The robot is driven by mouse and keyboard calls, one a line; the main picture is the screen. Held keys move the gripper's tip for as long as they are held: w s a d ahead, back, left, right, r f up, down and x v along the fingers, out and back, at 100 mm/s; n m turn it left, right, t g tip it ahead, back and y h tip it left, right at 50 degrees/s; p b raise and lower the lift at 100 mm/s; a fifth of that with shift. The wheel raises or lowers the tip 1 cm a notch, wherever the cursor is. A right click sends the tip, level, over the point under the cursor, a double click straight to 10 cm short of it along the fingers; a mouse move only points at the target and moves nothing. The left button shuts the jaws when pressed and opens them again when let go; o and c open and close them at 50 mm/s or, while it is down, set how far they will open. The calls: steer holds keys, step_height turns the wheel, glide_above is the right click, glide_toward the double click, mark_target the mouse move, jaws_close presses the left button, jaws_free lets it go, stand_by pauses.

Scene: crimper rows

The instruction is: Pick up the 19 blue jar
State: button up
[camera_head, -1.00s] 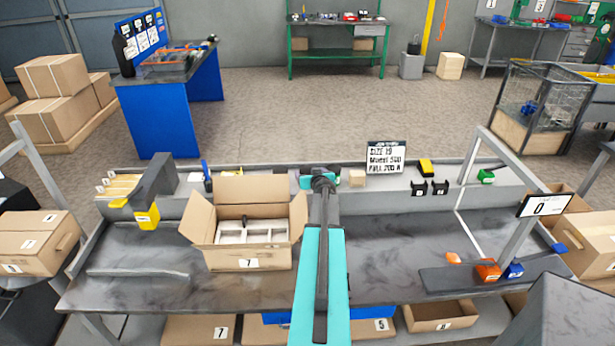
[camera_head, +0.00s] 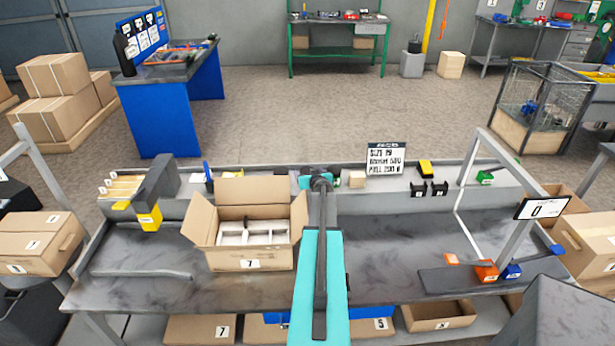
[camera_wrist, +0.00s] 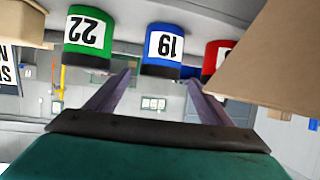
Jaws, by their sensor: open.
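The blue jar (camera_wrist: 163,48) shows in the wrist view with a white label reading 19, upside down in the picture. A green jar (camera_wrist: 88,35) labelled 22 is on its left and a red jar (camera_wrist: 215,55) on its right, partly covered by a tan surface. My gripper (camera_wrist: 159,78) is open and empty. Its fingers point toward the blue jar, which appears between and beyond the fingertips. In the head view my teal arm (camera_head: 320,275) reaches across the bench; I cannot make out the jars there.
A large tan surface (camera_wrist: 278,55) stands close on the right in the wrist view. In the head view an open cardboard box (camera_head: 250,258) with white dividers is left of my arm. A sign (camera_head: 386,158) stands at the back. The bench (camera_head: 385,255) right of my arm is mostly clear.

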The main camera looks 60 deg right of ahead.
steer(key=shift+p+x, duration=0.35)
steer(key=shift+x, duration=0.7)
steer(key=shift+a, duration=0.1)
steer(key=c, duration=1.7)
steer(key=shift+o, duration=0.2)
steer(key=shift+r, duration=0.25)
steer(key=shift+r+b, duration=0.35)
steer(key=shift+r, duration=0.4)
steer(key=shift+r+b, duration=0.3)
steer(key=shift+r, duration=0.6)
steer(key=s+a+r+b, duration=0.1)
steer(key=s+a+b, duration=0.6)
steer(key=s, duration=0.5)
steer(key=shift+s+a, duration=0.35)
steer(key=shift+a, duration=1)
